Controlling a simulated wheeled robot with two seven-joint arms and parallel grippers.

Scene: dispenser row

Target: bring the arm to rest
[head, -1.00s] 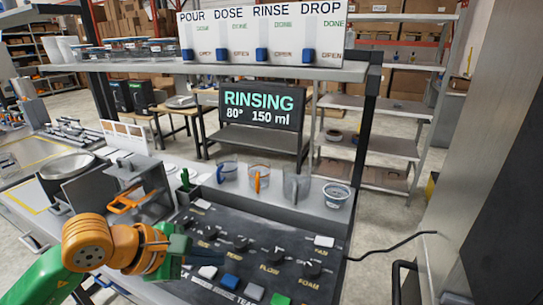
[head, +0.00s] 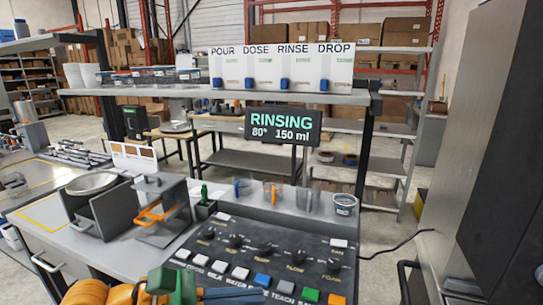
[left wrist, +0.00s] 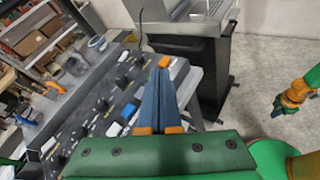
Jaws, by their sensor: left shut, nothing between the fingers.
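My left gripper (head: 262,296) is at the bottom edge of the head view, partly cut off, in front of the black button panel (head: 225,238). Its two blue fingers lie together in the left wrist view (left wrist: 162,80), shut with nothing between them. They are above the near end of the panel, and I cannot tell the exact gap. In the left wrist view another green and orange arm of mine shows at the right, with a small dark gripper (left wrist: 277,106). Its fingers are too small to judge.
Several cups, one with an orange handle (head: 273,192), stand behind the panel. A grey press with an orange handle (head: 160,205) stands left. The RINSING display (head: 283,127) hangs under the dispenser shelf (head: 300,99). Open floor (left wrist: 262,65) lies right of the counter.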

